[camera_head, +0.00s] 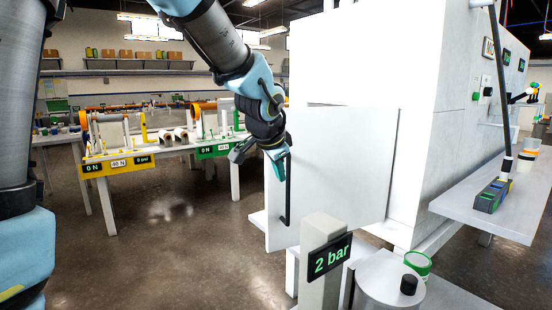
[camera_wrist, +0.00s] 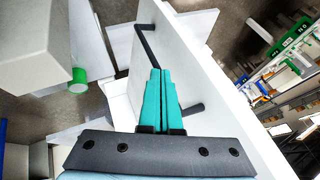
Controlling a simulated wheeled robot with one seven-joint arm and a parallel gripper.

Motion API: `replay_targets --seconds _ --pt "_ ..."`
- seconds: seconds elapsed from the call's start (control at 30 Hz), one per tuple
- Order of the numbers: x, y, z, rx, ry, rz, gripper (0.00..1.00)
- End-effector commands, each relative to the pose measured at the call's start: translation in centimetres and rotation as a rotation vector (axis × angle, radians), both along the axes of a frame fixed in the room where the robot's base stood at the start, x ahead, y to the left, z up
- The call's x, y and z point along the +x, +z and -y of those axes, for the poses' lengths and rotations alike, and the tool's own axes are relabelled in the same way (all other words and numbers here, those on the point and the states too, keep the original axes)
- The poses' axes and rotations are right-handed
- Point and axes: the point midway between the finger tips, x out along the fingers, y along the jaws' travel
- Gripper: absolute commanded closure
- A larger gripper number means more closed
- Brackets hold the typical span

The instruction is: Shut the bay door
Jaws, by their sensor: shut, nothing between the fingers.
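The bay door (camera_head: 345,170) is a white panel that stands open, swung out from the large white cabinet (camera_head: 415,130). A black bar handle (camera_head: 287,195) runs upright near its left edge. My gripper (camera_head: 277,168) is at the upper part of the handle, with its fingers shut and nothing held. In the wrist view the teal fingers (camera_wrist: 160,72) lie together over the handle (camera_wrist: 148,48), close to the door face (camera_wrist: 206,70). The fingers hide the middle of the handle. I cannot tell whether they touch it.
A post with a "2 bar" display (camera_head: 331,258) and a grey cylinder (camera_head: 388,280) stand in front of the door's lower part. A green-rimmed tub (camera_head: 418,263) is beside them. A shelf (camera_head: 500,195) juts out at right. Open floor (camera_head: 175,250) lies to the left.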

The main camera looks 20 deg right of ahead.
Motion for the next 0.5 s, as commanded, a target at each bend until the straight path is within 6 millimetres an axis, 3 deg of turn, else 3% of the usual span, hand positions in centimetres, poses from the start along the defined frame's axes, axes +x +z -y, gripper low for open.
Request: replay_targets --seconds 0.07,0.3,0.5 --pt "0.6 -1.4 0.7 0.003 -0.003 -0.003 1.0" --pt "3.9 -0.9 0.7 0.0 0.003 -0.002 1.0" --pt "4.7 -1.1 0.7 0.0 0.002 -0.001 1.0"
